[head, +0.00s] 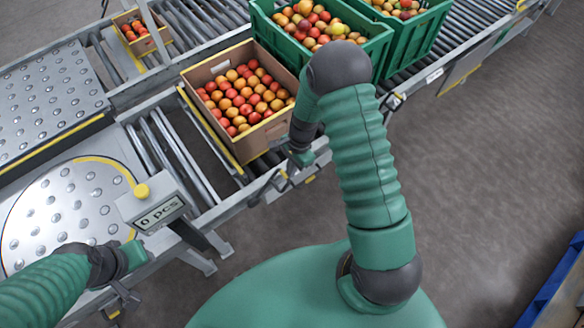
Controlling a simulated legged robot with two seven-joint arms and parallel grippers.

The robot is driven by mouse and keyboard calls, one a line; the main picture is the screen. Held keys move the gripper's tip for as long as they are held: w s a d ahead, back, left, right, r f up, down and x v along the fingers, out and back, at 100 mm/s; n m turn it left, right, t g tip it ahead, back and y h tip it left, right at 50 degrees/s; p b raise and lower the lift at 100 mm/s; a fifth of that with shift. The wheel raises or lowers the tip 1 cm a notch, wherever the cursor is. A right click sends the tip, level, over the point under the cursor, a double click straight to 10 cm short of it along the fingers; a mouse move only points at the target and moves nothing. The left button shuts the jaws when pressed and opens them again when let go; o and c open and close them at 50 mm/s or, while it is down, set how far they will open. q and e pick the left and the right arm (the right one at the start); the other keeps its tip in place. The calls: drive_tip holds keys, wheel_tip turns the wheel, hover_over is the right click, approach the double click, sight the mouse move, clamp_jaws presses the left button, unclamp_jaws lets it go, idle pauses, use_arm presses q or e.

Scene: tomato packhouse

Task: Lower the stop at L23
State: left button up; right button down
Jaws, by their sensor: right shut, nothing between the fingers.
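My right gripper (301,157) is shut and empty at the near rail of the roller conveyor, partly hidden by my own arm. Just below it, a small lever with a yellow end (309,179) sits on the rail; I cannot tell whether they touch. A yellow-edged bar (206,125), which looks like a stop, runs across the lane along the left side of a cardboard box (248,150) of red and orange tomatoes. It appears raised against the box. No L23 label is readable. My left gripper (136,254) is beside the counter display, its fingers unclear.
Bare rollers (180,155) lie left of the bar. Green crates (377,45) of tomatoes stand farther right on the conveyor. A blue-edged pallet (553,283) is at lower right.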

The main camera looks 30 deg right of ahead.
drive_tip(key=a+r+h+p, duration=0.1)
drive_tip(key=a+r+p, duration=0.1)
drive_tip(key=a+p, duration=0.4)
drive_tip(key=s+a+r+h+p, duration=0.1)
drive_tip(key=a+r+p, duration=0.2)
drive_tip(key=a+p, duration=0.4)
drive_tip(key=a, duration=0.5)
drive_tip(key=shift+s+a, duration=0.2)
drive_tip(key=shift+a, duration=0.15)
wheel_tip(320, 180, up, 17)
drive_tip(key=p, duration=1.5)
drive_tip(key=shift+a, duration=0.25)
